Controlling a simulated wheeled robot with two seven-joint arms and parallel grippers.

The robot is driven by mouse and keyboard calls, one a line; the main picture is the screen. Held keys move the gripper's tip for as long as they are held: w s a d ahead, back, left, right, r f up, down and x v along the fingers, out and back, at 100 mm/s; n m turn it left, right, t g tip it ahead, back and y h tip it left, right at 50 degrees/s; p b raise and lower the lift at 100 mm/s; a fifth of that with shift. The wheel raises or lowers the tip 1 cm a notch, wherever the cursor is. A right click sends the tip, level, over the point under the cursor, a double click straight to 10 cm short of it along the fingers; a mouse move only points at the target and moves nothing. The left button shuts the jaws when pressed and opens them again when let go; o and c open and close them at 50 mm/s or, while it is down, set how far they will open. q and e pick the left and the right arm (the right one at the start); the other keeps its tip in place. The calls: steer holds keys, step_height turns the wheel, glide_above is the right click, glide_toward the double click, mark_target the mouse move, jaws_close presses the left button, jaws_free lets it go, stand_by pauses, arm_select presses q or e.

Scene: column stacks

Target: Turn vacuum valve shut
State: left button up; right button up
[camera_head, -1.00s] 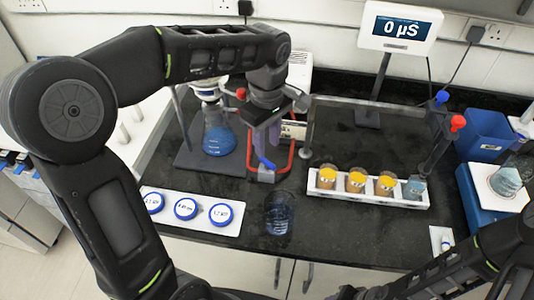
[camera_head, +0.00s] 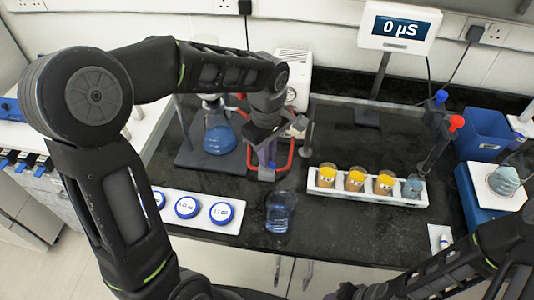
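The vacuum valve (camera_head: 267,173) is a small grey block with red tubing (camera_head: 289,160) beside it, on the dark bench left of centre. A bit of blue, which looks like its handle, shows at its top. My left gripper (camera_head: 266,152) points down right over the valve and covers most of the handle. Whether its fingers touch or grip the handle cannot be told. A flask of blue liquid (camera_head: 219,138) stands on a dark base left of the valve. My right arm enters from the lower right; its gripper does not show.
A clear beaker (camera_head: 279,212) stands in front of the valve. A white rack (camera_head: 365,194) of yellow-topped jars is to the right. A white tray (camera_head: 230,228) with blue-rimmed discs lies front left. A meter (camera_head: 400,28) stands behind. The front-right bench is mostly clear.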

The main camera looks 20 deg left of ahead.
arm_select(q)
jaws_close()
steer(key=shift+m, duration=0.4)
steer(key=m+b, duration=0.1)
steer(key=m, duration=0.3)
steer(key=m+b, duration=0.1)
steer(key=m, duration=0.5)
stand_by(0.4)
stand_by(0.4)
steer(key=o, duration=0.6)
jaws_free()
steer(key=shift+c, duration=0.2)
